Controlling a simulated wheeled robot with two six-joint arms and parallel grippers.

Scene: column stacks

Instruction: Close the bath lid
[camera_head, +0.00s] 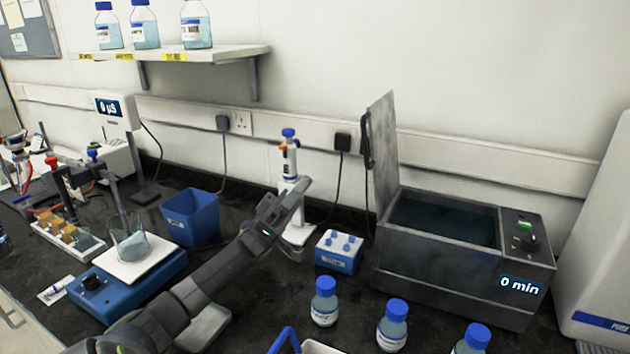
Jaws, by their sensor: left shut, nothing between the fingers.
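The water bath (440,285) is a grey metal box at the right, with dark water inside and a "0 min" display on its front. Its lid (383,150) stands upright and open at the left end of the bath. A dark handle (366,140) is on the lid's left face. My left gripper (303,187) is shut and empty, to the left of the lid and apart from it, in front of the pipette stand. My right gripper does not show.
A blue rack (339,252) with several small caps sits between my gripper and the bath. Blue-capped bottles (324,302) stand in front of the bath. The pipette stand (289,160) is behind my gripper.

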